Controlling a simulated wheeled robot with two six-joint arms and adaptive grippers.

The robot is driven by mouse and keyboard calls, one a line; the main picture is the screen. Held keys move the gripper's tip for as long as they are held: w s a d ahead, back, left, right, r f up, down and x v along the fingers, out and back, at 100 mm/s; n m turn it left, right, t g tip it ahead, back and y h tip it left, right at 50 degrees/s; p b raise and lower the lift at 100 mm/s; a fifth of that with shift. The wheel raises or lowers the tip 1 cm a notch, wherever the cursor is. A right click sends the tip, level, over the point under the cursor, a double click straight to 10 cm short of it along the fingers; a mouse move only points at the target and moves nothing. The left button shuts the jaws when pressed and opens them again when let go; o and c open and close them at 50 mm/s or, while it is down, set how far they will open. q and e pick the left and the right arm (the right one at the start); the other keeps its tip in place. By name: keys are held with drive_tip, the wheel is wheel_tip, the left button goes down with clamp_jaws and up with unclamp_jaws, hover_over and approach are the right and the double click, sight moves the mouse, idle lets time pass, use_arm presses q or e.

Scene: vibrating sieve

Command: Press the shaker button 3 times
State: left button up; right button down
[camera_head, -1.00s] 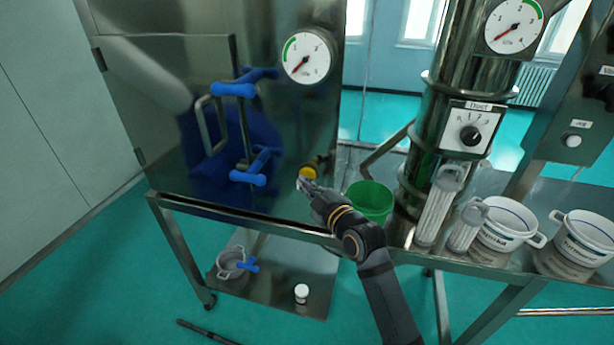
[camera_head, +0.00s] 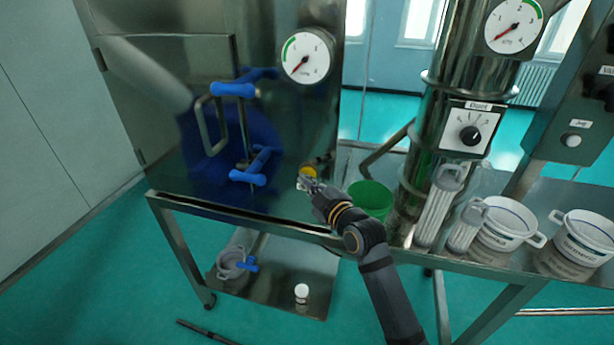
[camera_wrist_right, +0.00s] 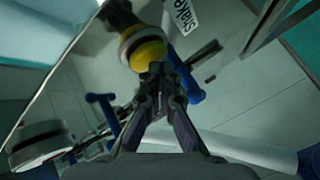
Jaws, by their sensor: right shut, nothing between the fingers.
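The yellow shaker button (camera_head: 309,171) sits on the lower right of the steel cabinet front. In the right wrist view the round yellow button (camera_wrist_right: 148,55) has a pale collar, and a "SHAKER" label (camera_wrist_right: 180,16) is beside it. My right gripper (camera_head: 305,184) is shut and empty, with its fingertips at the lower edge of the button. In the right wrist view the closed fingertips (camera_wrist_right: 157,70) overlap the button's lower edge; whether they touch it I cannot tell. My left gripper is not in view.
A green cup (camera_head: 371,199) stands right of my gripper. Clear cylinders (camera_head: 438,207) and white pots (camera_head: 502,224) stand farther right on the table.

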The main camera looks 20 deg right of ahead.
drive_tip(key=shift+w+d, duration=0.35)
drive_tip(key=shift+w, duration=0.1)
idle(0.6)
drive_tip(key=shift+s+a, duration=0.7)
drive_tip(key=shift+s, duration=0.25)
drive_tip(key=shift+f, duration=0.1)
drive_tip(key=s+a, duration=0.1)
drive_tip(key=s, duration=0.1)
drive_tip(key=s+a, duration=0.1)
drive_tip(key=s, duration=0.1)
drive_tip(key=shift+a+b, duration=0.4)
idle(1.7)
